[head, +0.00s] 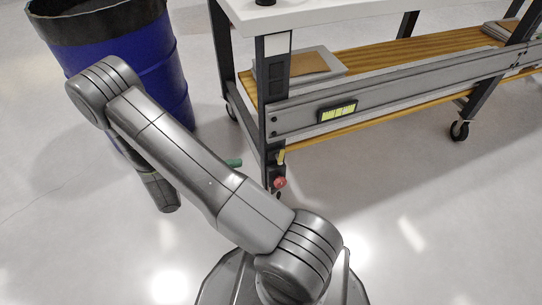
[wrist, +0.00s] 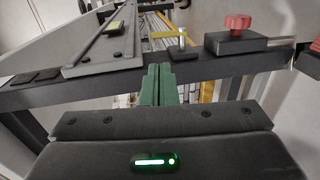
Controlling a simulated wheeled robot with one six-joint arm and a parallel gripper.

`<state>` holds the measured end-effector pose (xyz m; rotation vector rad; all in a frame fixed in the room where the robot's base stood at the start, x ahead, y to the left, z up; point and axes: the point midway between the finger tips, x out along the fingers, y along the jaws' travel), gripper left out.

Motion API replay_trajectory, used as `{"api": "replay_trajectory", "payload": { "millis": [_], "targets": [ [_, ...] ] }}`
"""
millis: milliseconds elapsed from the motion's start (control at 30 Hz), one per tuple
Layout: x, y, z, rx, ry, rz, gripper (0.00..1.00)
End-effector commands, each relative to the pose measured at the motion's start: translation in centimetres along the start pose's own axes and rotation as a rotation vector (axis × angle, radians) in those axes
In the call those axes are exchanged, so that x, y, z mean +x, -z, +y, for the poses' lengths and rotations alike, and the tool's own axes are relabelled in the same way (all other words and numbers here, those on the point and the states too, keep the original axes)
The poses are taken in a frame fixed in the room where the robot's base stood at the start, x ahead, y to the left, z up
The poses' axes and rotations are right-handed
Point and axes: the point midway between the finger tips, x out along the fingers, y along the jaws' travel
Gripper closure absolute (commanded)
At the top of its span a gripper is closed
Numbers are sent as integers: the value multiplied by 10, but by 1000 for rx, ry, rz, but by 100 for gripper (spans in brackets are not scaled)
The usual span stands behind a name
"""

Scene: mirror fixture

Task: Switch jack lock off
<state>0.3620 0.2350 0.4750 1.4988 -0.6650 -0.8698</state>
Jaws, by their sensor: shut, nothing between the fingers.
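A yellow lever (head: 281,157) sits low on the dark corner post of the workbench cart. In the wrist view the yellow lever (wrist: 172,34) stands beyond the fingers. A red knob (head: 280,182) is just below it in the head view. The red knob (wrist: 238,24) also shows at the upper right of the wrist view, on a black block. I cannot tell which one is the jack lock. My gripper (head: 233,162) has green fingers and is left of the post, apart from it. In the wrist view my gripper (wrist: 158,72) is shut and empty, pointing toward the post.
The cart's corner post (head: 264,110) and grey side rail (head: 390,92) stand close to my gripper. A blue barrel (head: 160,70) stands behind my arm at the left. Papers lie on the wooden lower shelf (head: 390,58). The floor in front of the cart is clear.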

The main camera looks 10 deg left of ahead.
Motion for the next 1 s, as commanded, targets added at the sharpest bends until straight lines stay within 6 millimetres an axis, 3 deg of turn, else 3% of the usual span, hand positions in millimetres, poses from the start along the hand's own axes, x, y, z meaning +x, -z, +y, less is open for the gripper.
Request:
{"api": "replay_trajectory", "payload": {
  "millis": [300, 600, 1000],
  "targets": [
    [61, -1, -2, 0, -1, -6, 100],
    [109, -1, -2, -1, 0, -4, 100],
    [128, 0, 0, 0, 1, 0, 100]
  ]
}}
